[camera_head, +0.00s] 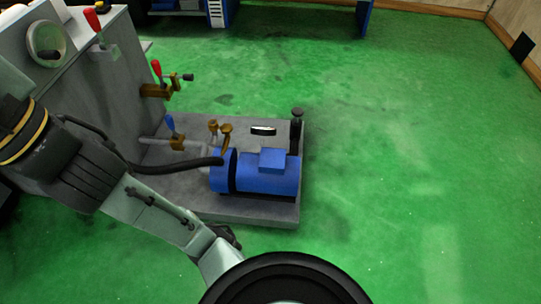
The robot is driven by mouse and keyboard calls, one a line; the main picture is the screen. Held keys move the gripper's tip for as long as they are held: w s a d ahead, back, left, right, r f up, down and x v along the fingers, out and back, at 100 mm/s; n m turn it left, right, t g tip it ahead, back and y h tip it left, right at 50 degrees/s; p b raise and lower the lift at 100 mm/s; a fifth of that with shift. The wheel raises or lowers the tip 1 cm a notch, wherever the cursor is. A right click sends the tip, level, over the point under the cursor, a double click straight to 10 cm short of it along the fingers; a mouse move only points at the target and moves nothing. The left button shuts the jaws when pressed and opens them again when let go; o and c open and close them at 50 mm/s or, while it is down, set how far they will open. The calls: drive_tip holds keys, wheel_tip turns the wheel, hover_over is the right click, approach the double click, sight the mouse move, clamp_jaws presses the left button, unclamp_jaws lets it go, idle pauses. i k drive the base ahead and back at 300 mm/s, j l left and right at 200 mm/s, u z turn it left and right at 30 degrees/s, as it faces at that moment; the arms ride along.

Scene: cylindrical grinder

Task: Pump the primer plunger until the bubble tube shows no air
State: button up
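A black-knobbed upright plunger (296,114) stands at the right rear corner of the grey pump base, and I take it for the primer plunger. A short white tube with dark edges (263,130) lies just left of it, behind the blue motor, and looks like the bubble tube. It is too small to tell whether air shows inside. My arm crosses the left and bottom of the head view, apart from the plunger in the picture. I cannot make out my gripper in this view.
The blue motor (268,178) sits on the grey base (258,212). Red-handled (157,70) and blue-handled (170,123) valves and brass fittings (226,130) are to the left, by the grey machine (125,85). The green floor (420,160) is clear on the right.

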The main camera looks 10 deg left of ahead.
sight(296, 113)
drive_tip(key=u, duration=0.2)
drive_tip(key=i+l+u, duration=0.25)
drive_tip(key=l+u, duration=0.3)
drive_tip(key=i+l+u, duration=0.25)
drive_tip(key=i+l, duration=0.15)
drive_tip(key=l, duration=0.45)
drive_tip(key=i+l+u, duration=0.15)
drive_tip(key=l, duration=1.05)
drive_tip(key=i+l+u, duration=0.1)
drive_tip(key=l, duration=0.5)
drive_tip(key=i, duration=0.05)
